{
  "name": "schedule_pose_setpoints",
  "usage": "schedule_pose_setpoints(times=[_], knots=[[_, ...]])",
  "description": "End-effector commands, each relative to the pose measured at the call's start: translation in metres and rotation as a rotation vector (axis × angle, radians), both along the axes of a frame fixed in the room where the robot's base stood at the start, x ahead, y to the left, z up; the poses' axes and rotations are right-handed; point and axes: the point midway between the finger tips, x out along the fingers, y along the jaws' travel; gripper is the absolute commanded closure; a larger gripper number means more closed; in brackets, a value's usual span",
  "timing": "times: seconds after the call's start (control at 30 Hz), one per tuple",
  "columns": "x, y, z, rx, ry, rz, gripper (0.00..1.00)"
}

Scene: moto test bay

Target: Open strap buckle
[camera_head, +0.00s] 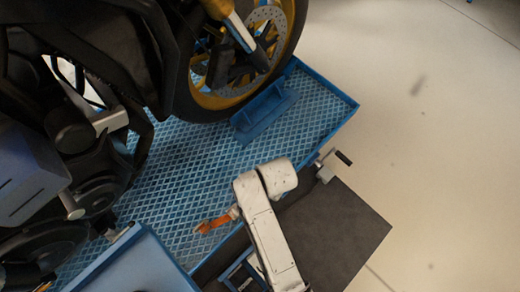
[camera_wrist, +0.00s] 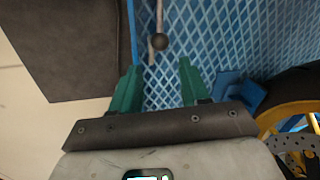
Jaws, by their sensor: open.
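I cannot clearly make out a strap or its buckle in either view. A small orange piece (camera_head: 212,223) lies over the blue mesh platform, just left of my white arm in the head view; I cannot tell what it is. My gripper (camera_wrist: 157,78) shows in the wrist view, its two green fingers apart and nothing between them. The blue mesh is visible through the gap. A thin rod with a dark ball knob (camera_wrist: 160,42) shows beyond the fingertips, not touched. In the head view my gripper cannot be made out clearly.
A motorcycle front wheel (camera_head: 284,45) stands on the blue platform (camera_head: 185,165) by a blue chock (camera_head: 265,117). A crank with a black handle (camera_head: 343,158) sticks out at the platform edge. A dark plate (camera_head: 345,235) lies beside it. Pale floor on the right is clear.

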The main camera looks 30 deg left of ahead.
Motion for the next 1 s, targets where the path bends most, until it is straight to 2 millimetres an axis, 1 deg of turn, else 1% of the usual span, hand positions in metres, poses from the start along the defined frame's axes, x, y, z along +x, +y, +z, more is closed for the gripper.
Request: schedule_pose_setpoints(times=[0.17, 0.4, 0.6, 0.73, 1.0], knots=[[0.0, 0.004, -0.024, -0.003, 0.004, 0.0, 0.54], [0.001, 0.012, -0.068, -0.003, 0.001, 0.0, 0.54], [0.002, 0.018, -0.094, -0.002, 0.001, 0.0, 0.54], [0.002, 0.019, -0.102, -0.002, 0.001, 0.0, 0.54], [0.003, 0.019, -0.103, -0.001, 0.0, -0.001, 0.54]])
